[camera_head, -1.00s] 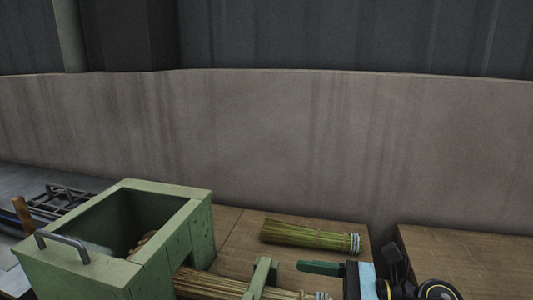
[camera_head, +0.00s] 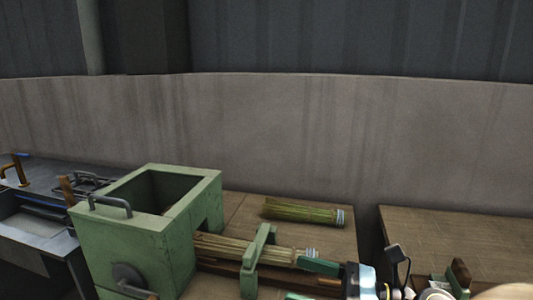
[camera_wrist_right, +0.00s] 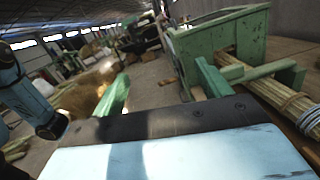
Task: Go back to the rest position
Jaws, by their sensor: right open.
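My right gripper (camera_head: 303,281) is open and empty, entering the head view from the lower right. Its two green fingers point left, the upper one close by the tied end of a straw bundle (camera_head: 230,249). In the wrist view my right gripper (camera_wrist_right: 160,85) has its fingers apart with nothing between them, and the bundle (camera_wrist_right: 275,100) lies to their right. The bundle sticks out of the green box machine (camera_head: 135,247) and passes through a green bracket (camera_head: 250,280). The machine also shows in the wrist view (camera_wrist_right: 215,50). My left gripper is not in view.
A second, greener bundle (camera_head: 300,212) lies on the wooden table (camera_head: 235,208) behind. Another wooden table (camera_head: 450,235) stands at the right, beyond a gap. A grey metal bench (camera_head: 40,175) is at the left. A concrete wall (camera_head: 270,135) runs across the back.

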